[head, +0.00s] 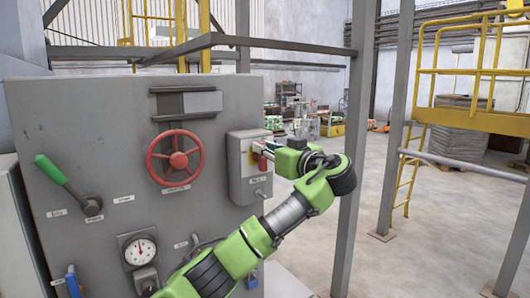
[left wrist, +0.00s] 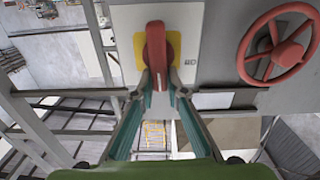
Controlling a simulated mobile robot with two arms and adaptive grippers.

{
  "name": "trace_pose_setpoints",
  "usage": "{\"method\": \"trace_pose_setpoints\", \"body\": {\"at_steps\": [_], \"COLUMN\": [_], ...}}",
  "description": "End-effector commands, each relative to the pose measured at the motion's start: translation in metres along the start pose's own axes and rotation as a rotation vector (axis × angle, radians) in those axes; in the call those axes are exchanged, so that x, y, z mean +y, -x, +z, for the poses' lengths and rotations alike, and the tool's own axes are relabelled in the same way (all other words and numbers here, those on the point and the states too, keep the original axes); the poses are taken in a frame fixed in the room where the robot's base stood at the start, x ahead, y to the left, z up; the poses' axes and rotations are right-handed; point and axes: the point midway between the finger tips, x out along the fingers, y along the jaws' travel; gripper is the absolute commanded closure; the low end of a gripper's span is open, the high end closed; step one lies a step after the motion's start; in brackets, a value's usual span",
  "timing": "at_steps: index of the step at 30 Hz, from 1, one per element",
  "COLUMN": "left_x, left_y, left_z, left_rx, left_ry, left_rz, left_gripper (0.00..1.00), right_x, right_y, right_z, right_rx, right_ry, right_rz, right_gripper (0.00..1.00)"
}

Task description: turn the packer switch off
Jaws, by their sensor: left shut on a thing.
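The packer switch is a red rotary handle (left wrist: 156,45) on a yellow plate (left wrist: 140,46), set in a pale box. It also shows in the head view, partly behind my gripper, on the grey switch box (head: 238,165) at the panel's right edge. My left gripper (left wrist: 158,80) is shut on the near end of the red handle, one finger on each side. In the wrist view the handle lies lengthwise up and down the picture. In the head view my left gripper (head: 270,148) reaches the box from the right. My right gripper is not in view.
Left of the switch box are a red handwheel (head: 175,158), a green-handled lever (head: 60,178) and a gauge (head: 140,250) on the grey panel (head: 90,120). A blue padlock (head: 252,280) hangs low. A grey post (head: 353,150) stands right of my arm; open floor lies beyond.

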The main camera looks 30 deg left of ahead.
Motion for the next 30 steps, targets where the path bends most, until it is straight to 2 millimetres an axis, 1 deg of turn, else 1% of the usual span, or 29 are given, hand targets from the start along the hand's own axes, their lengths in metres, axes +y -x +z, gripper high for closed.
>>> {"method": "trace_pose_setpoints", "body": {"at_steps": [1, 8, 15, 21, 30], "left_x": [-0.001, -0.003, -0.007, -0.01, -0.015], "left_y": [0.0, 0.001, 0.001, 0.0, 0.001], "left_z": [0.017, 0.024, 0.026, 0.025, 0.026], "left_rx": [-0.018, -0.022, -0.024, -0.025, -0.025], "left_ry": [0.007, 0.143, 0.347, 0.538, 0.822], "left_rz": [-0.005, -0.005, -0.005, -0.006, -0.008], "left_gripper": [1.0, 1.0, 1.0, 1.0, 1.0], "right_x": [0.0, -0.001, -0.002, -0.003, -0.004], "right_y": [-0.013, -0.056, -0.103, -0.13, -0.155], "right_z": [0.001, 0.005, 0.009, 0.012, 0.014], "right_rx": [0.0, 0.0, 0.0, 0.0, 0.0], "right_ry": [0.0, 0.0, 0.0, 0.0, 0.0], "right_rz": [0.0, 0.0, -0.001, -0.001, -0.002], "right_gripper": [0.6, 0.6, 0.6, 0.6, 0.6]}}
